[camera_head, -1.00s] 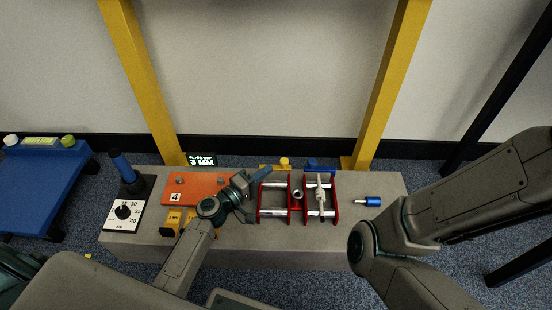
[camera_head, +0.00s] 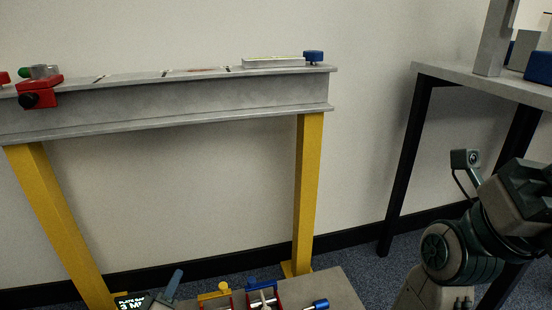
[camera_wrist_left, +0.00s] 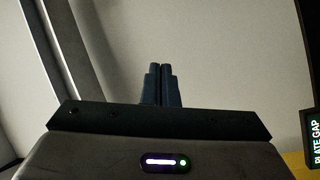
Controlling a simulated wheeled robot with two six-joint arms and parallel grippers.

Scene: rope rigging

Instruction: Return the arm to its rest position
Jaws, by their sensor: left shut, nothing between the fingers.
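The rest of the left arm is out of that view. In the left wrist view its two fingers (camera_wrist_left: 161,84) stand side by side, shut and empty, against the pale wall. My right arm (camera_head: 465,245) is bent at the lower right of the head view, in front of the dark table legs. Its fingers do not show.
A grey beam (camera_head: 180,118) on yellow posts (camera_head: 308,190) spans the left, with a red clamp (camera_head: 40,92) on it. The grey bench (camera_head: 345,290) holds red-framed hardware and the plate gap sign (camera_head: 130,302). A table (camera_head: 455,80) stands right.

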